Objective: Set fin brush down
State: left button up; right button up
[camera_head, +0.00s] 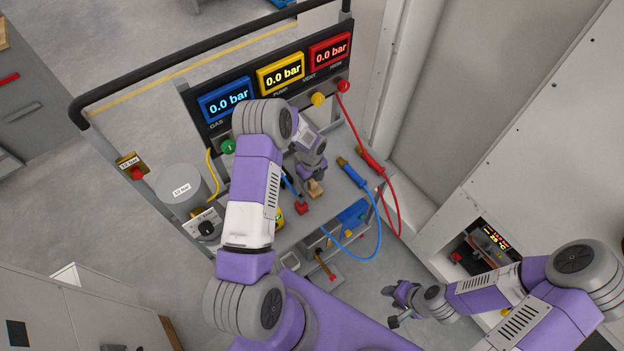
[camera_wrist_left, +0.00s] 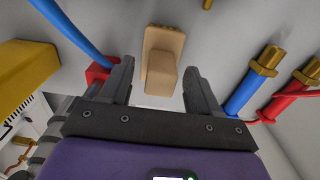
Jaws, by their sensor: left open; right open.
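The fin brush, a tan wooden-looking piece (camera_head: 315,188), rests on the grey cart top (camera_head: 325,207). In the left wrist view the brush (camera_wrist_left: 164,45) has a wider flat part at the far end and a narrower block toward me. My left gripper (camera_head: 313,178) is over the cart, and its fingers (camera_wrist_left: 160,82) are open. The near block of the brush lies between the fingers with a gap on both sides. The underside of the brush is hidden. My right gripper (camera_head: 393,304) is open and empty, low at the right, away from the cart.
A red fitting (camera_wrist_left: 97,74) with a blue hose sits close to the left finger. Blue (camera_head: 352,174) and red (camera_head: 371,160) hose connectors with brass ends lie to the right. The gauge panel (camera_head: 270,85) stands behind. An open cabinet bay (camera_head: 485,245) is at the right.

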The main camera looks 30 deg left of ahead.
pick_arm(q)
notch_tip(320, 180, up, 12)
jog(key=p, duration=0.1)
jog(key=s+d+f+n+h, duration=0.2)
jog(key=s+d+f+n, duration=0.3)
jog(key=d+n, duration=0.15)
jog(key=s+d+f+n+h, duration=0.2)
jog(key=s+d+f+n, duration=0.3)
jog(key=d, duration=0.3)
jog(key=s+d+f+n, duration=0.1)
jog(key=s+d+n, duration=0.5)
jog(key=s+n, duration=0.5)
jog(key=n, duration=0.2)
jog(key=shift+d+n+t, duration=0.15)
jog(key=shift+n+t, duration=0.15)
jog(key=shift+n, duration=0.05)
jog(key=shift+f, duration=0.1)
jog(key=shift+f+b, duration=0.4)
jog(key=shift+f, duration=0.05)
